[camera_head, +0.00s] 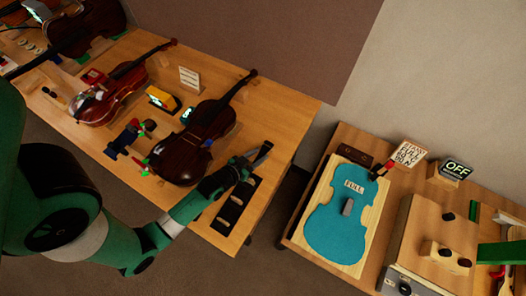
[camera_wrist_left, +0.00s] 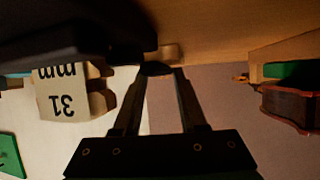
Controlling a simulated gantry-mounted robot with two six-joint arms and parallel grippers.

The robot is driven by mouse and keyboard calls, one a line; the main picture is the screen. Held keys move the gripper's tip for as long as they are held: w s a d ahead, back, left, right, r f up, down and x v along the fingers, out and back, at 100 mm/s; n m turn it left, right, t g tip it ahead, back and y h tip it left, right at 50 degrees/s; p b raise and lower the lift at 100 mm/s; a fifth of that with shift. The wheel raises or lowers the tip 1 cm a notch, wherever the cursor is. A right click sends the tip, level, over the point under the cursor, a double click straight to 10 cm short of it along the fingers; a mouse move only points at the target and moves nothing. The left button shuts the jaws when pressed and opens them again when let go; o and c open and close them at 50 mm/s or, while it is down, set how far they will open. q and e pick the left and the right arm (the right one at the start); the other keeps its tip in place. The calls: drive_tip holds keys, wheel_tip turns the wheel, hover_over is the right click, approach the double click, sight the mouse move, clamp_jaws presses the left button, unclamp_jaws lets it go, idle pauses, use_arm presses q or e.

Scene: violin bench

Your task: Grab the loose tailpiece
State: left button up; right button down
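My left gripper (camera_head: 262,154) reaches low over the right part of the violin table, just above a black holder strip (camera_head: 229,212) with light patches. In the left wrist view the two dark fingers of my left gripper (camera_wrist_left: 161,76) stand apart. A small dark rounded shape (camera_wrist_left: 156,68) shows at their tips. It may be the loose tailpiece, but shadow hides whether the fingers touch it. I cannot clearly make out the tailpiece in the head view. My right gripper is not in view.
A dark violin (camera_head: 193,143) lies left of my left gripper, and a redder one (camera_head: 105,95) lies farther left. A second bench holds a blue violin-shaped form (camera_head: 345,225). A floor gap separates the benches.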

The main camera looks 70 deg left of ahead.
sight(258, 157)
use_arm(q)
clamp_jaws()
wheel_tip(258, 157, up, 10)
drive_tip(key=p, duration=0.3)
drive_tip(key=shift+r+p, duration=0.15)
drive_tip(key=shift+p, duration=0.2)
